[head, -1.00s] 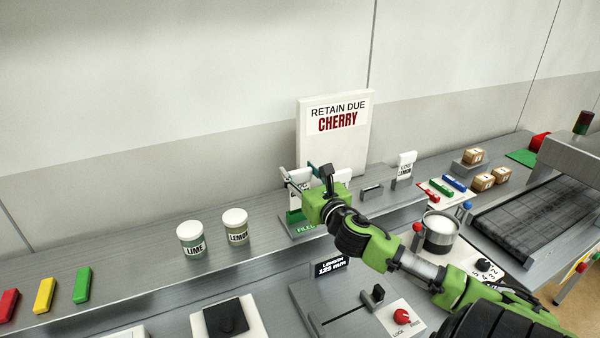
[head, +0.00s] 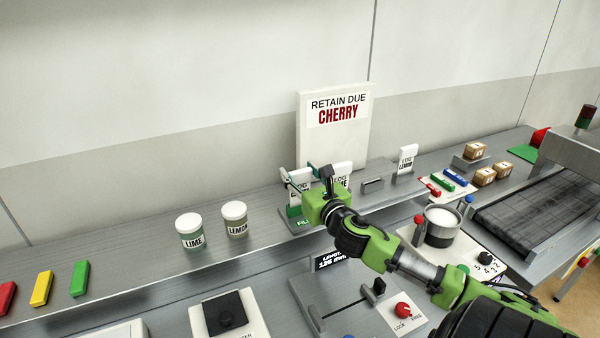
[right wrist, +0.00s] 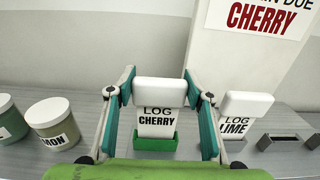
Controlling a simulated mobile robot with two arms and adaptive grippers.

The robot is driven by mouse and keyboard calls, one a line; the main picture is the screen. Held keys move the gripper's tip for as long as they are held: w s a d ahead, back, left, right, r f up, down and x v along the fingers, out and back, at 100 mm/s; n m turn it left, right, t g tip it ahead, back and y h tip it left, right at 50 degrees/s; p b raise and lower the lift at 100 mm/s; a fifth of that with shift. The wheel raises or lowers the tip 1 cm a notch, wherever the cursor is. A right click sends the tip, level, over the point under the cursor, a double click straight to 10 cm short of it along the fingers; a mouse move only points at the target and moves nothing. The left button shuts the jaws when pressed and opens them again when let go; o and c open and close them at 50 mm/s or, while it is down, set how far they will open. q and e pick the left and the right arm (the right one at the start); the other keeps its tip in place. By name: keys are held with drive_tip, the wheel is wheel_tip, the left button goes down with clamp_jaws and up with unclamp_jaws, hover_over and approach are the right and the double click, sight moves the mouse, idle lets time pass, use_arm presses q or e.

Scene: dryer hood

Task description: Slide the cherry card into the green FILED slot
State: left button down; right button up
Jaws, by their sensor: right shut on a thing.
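The cherry card, white with a thick top and "LOG CHERRY" on its face, stands upright in the right wrist view (right wrist: 158,108); it is partly covered in the head view (head: 299,184). My right gripper (right wrist: 163,98) is shut on it, with one teal-padded finger at each side. The card's lower end meets the green FILED slot (right wrist: 150,145) and appears to be inside it; how deep I cannot tell. In the head view my right gripper (head: 318,172) covers part of the slot, whose green FILED label (head: 303,222) shows below. My left gripper is not in view.
The LOG LIME card (right wrist: 237,116) stands close right of my gripper. An empty grey holder (head: 372,184) and the LOG LEMON card (head: 407,159) are further right. Lime (head: 190,232) and lemon (head: 235,219) jars stand to the left. A RETAIN DUE CHERRY sign (head: 338,127) rises behind.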

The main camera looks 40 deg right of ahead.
drive_tip(key=shift+f+b, duration=0.4)
drive_tip(key=shift+f, duration=0.35)
drive_tip(key=o, duration=1.2)
drive_tip(key=shift+s, duration=0.1)
drive_tip(key=v, duration=1.2)
drive_tip(key=shift+r, duration=0.1)
